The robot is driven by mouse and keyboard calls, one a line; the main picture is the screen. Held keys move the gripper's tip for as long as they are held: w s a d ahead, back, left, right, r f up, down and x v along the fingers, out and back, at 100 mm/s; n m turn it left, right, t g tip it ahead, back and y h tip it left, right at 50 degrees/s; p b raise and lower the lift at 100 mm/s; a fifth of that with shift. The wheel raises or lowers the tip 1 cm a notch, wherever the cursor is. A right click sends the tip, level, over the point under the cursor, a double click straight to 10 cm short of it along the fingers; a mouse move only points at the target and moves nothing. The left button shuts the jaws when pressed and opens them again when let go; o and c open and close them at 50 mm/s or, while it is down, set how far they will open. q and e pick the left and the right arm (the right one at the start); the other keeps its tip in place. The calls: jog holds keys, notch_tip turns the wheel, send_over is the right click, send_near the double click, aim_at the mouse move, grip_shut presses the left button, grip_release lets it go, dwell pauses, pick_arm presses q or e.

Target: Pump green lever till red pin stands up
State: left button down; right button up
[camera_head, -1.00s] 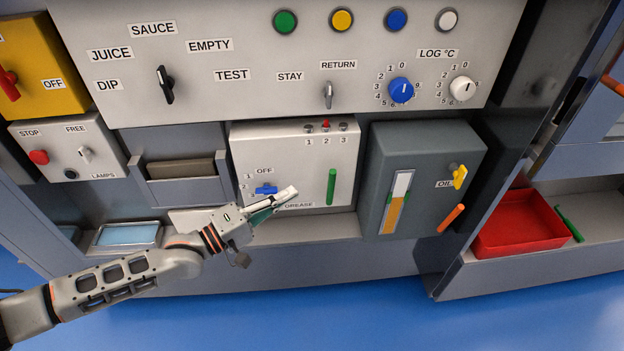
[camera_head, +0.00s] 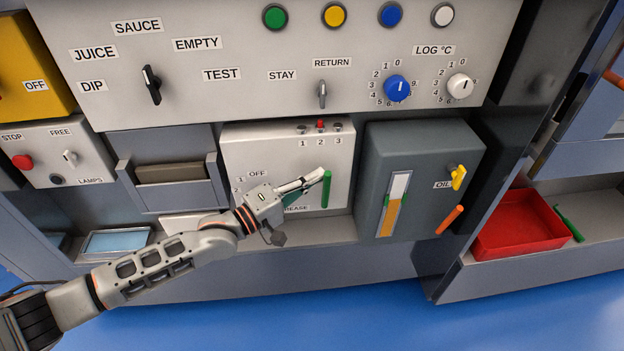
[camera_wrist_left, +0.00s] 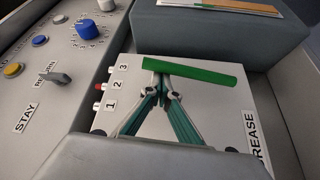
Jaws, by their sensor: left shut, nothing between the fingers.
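The green lever (camera_head: 327,190) is a bar on the front of the white GREASE box (camera_head: 285,145). In the head view it points up and down. It crosses the left wrist view (camera_wrist_left: 195,73) at full length. My left gripper (camera_head: 320,174) is shut and empty. Its fingertips are at the lever's left side, near its upper end; I cannot tell whether they touch it. The fingertips also show in the wrist view (camera_wrist_left: 163,84), right by the lever. The red pin (camera_head: 320,124) sits above number 2 on the box's top edge. My right gripper is out of view.
A grey OIL box (camera_head: 415,145) with a yellow tap (camera_head: 458,177) and an orange handle (camera_head: 450,219) stands close on the right. A large switch panel (camera_head: 250,45) hangs above. A red tray (camera_head: 515,225) is further right.

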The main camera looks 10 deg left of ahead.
pick_arm(q)
jog(key=shift+s, duration=0.15)
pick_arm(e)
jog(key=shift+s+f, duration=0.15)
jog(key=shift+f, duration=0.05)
